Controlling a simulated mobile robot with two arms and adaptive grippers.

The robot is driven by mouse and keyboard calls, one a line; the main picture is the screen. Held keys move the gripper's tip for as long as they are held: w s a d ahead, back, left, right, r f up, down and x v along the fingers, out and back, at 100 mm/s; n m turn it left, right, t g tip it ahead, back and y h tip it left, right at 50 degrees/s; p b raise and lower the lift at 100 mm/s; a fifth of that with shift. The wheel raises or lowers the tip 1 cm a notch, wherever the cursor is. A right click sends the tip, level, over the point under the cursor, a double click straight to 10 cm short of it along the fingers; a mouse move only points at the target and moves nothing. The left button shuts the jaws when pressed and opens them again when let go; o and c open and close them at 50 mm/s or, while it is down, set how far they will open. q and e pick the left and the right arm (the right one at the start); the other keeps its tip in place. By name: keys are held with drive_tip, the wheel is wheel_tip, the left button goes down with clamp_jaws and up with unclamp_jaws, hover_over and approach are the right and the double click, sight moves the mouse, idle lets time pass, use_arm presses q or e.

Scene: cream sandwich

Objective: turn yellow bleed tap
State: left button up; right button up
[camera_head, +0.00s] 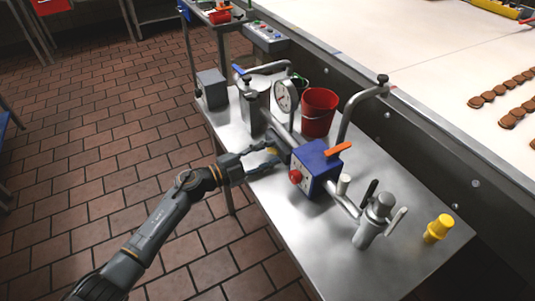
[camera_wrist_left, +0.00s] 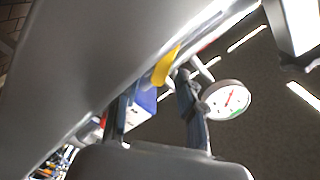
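The yellow bleed tap (camera_head: 273,151) is a small yellow handle on the pipework left of the blue box (camera_head: 319,166). It is partly hidden in the head view by my left gripper (camera_head: 272,157). In the left wrist view the yellow tap (camera_wrist_left: 166,66) shows as a curved tab just beyond my left gripper's fingertips (camera_wrist_left: 158,88). I cannot tell whether a finger touches the tap. My right gripper is in neither view.
The blue box has a red knob (camera_head: 295,176) and an orange lever (camera_head: 338,148). A dial gauge (camera_head: 286,96), a red bucket (camera_head: 319,112) and a yellow cup-like part (camera_head: 438,228) are on the steel table (camera_head: 290,230). Pipes rise behind. A conveyor (camera_head: 420,60) runs alongside.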

use_arm(q)
clamp_jaws()
drive_tip(key=shift+s+f+m+b, duration=0.1)
drive_tip(key=shift+f+m+b, duration=0.3)
drive_tip(key=shift+m+b, duration=0.25)
drive_tip(key=shift+m, duration=0.75)
drive_tip(key=shift+o, duration=0.9)
unclamp_jaws()
drive_tip(key=shift+s, duration=0.1)
drive_tip(key=shift+f, duration=0.1)
